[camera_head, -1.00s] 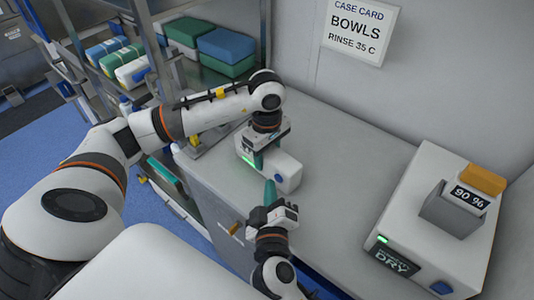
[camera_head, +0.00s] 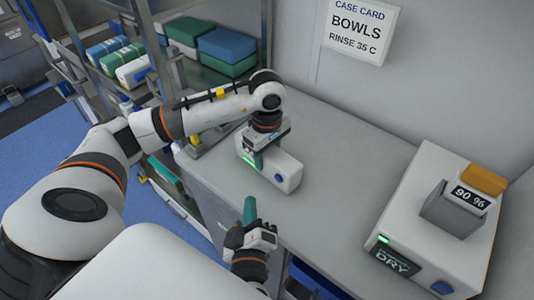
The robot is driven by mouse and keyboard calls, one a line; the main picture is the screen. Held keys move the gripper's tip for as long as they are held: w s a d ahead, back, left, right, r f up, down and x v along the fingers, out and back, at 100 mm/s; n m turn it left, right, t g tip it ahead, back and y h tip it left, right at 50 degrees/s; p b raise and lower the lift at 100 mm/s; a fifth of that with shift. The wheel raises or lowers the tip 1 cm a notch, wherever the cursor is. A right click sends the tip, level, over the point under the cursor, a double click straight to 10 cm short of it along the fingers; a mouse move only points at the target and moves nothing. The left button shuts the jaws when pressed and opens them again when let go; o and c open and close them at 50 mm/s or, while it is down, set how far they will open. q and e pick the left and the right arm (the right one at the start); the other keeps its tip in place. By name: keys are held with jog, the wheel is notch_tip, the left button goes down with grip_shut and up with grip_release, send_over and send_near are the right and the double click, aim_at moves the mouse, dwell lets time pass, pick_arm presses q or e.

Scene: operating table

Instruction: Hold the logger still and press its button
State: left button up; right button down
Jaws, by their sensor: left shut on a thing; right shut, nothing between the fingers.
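The logger (camera_head: 285,170) is a small white box on the grey counter, with a green-lit display on its left part and a round blue button (camera_head: 279,177) on its near face. My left gripper (camera_head: 257,158) reaches down from above and is shut on the logger, its teal fingers covering part of the display. My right gripper (camera_head: 250,208) is shut and empty. Its teal fingertips point up, in front of the logger and to the lower left of the button, clearly apart from it.
A larger white device (camera_head: 435,215) with a DRY display, a blue button and a 90 % card holder stands at the right. A case card (camera_head: 359,30) reading BOWLS, RINSE 35 C hangs on the wall. Shelves (camera_head: 190,65) with wrapped packs stand behind left. The counter between the devices is clear.

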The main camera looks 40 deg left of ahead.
pick_arm(q)
jog(key=o, duration=1.3)
jog(key=shift+r, duration=0.1)
notch_tip(320, 180, up, 12)
jog(key=shift+f, duration=0.1)
